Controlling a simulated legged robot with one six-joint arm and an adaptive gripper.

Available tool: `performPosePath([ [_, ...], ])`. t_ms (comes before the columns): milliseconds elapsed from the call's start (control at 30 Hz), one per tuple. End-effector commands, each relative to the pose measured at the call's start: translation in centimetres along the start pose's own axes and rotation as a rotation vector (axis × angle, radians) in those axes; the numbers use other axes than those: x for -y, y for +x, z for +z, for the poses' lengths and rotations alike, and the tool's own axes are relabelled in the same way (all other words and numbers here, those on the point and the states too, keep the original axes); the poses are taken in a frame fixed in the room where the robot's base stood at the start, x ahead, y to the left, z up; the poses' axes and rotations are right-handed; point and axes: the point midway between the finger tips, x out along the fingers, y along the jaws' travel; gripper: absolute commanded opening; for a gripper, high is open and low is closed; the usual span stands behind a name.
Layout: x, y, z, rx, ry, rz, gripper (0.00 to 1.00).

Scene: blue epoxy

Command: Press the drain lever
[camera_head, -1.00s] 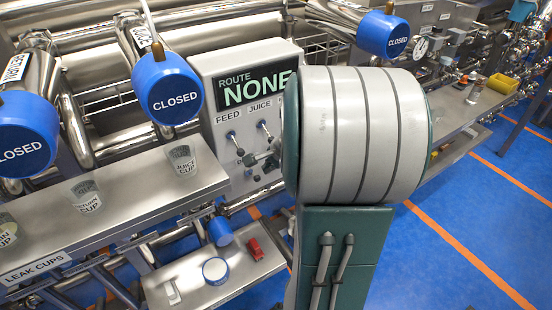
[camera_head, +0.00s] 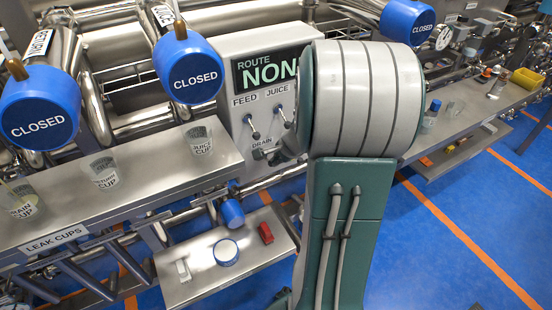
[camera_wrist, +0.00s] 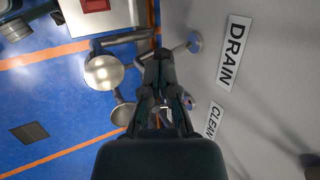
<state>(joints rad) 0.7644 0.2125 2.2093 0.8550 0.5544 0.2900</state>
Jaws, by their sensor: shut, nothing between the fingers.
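The grey control panel (camera_head: 226,90) has a screen with "ROUTE" and the letters "NON" showing; my arm covers the rest. The DRAIN label (camera_head: 264,153) is low on the panel, and my gripper (camera_head: 288,151) is just right of it, mostly hidden by my arm. In the wrist view, the DRAIN label (camera_wrist: 233,53) is right of my gripper (camera_wrist: 158,55), whose dark fingers are shut and empty. A metal lever with a round base (camera_wrist: 195,42) sticks out beside that label. My fingertips overlap its rod; I cannot tell whether they touch.
A CLEAN label (camera_wrist: 212,120) is below DRAIN in the wrist view. The FEED lever (camera_head: 251,128) is above DRAIN. Labelled cups stand on the steel shelf (camera_head: 140,200) at left. Blue CLOSED valve caps hang above.

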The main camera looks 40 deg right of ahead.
Motion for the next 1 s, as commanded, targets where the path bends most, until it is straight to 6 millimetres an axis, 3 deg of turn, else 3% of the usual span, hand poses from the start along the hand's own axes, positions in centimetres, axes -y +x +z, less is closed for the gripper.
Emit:
performPosePath([
  [533, -2.8, 2.2, -0.4, 0.001, 0.002, 0.002, 0.0],
  [1000, -2.3, 1.5, -0.3, 0.0, -0.002, -0.001, 0.0],
])
